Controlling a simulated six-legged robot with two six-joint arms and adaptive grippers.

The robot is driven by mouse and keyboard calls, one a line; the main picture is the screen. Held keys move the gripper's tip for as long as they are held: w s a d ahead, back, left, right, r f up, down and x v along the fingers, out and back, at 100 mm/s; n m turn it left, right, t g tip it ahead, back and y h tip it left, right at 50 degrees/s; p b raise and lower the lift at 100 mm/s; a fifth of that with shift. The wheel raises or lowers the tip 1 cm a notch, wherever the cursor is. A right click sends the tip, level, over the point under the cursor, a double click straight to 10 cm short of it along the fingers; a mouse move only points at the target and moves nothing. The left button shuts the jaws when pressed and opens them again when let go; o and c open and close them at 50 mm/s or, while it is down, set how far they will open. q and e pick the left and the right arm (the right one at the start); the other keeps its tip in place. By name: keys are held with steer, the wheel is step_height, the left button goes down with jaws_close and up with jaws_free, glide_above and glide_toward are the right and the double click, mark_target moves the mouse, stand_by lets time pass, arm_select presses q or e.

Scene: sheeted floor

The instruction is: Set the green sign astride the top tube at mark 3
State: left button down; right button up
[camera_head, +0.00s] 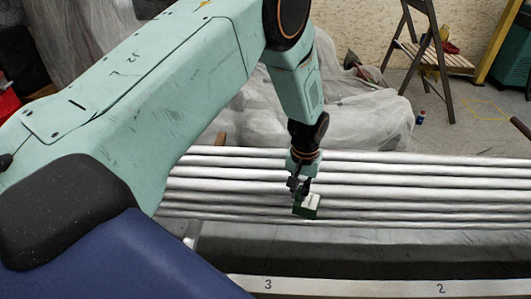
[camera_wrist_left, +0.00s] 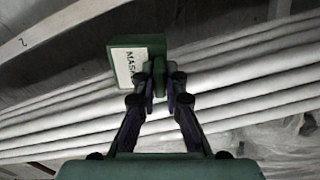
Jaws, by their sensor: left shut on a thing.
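My left gripper (camera_head: 299,188) is shut on the green sign (camera_head: 311,207), which has a white lettered face. In the left wrist view the sign (camera_wrist_left: 127,66) sits at the fingertips (camera_wrist_left: 160,80), its lettering partly readable. Pale tubes (camera_head: 400,186) run across below and behind it; I cannot tell which one is the top tube or whether the sign touches any. Mark 3 (camera_head: 268,284) is on a white strip in front of the tubes. In the head view the sign is right of mark 3 and left of mark 2 (camera_head: 440,289). My right gripper is not in view.
The white strip (camera_head: 350,287) runs along the front of the tubes. Plastic sheeting (camera_head: 365,125) lies heaped behind them. A stepladder (camera_head: 437,60) stands at the back right, with a small bottle (camera_head: 420,117) on the floor. My left arm hides the left side.

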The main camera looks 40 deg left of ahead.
mark_target(265, 184)
arm_select(q)
steer(key=w+a+r+n, duration=0.1)
steer(key=w+a, duration=0.1)
steer(key=a, duration=0.5)
steer(key=w+a+r+n, duration=0.1)
steer(key=w+a+n, duration=0.1)
steer(key=a, duration=0.5)
steer(key=shift+w+a, duration=0.3)
steer(key=shift+p, duration=0.35)
steer(key=shift+f+b, duration=3.05)
steer(key=shift+f, duration=1.6)
steer(key=c, duration=1.3)
jaws_free()
steer(key=shift+c, duration=0.2)
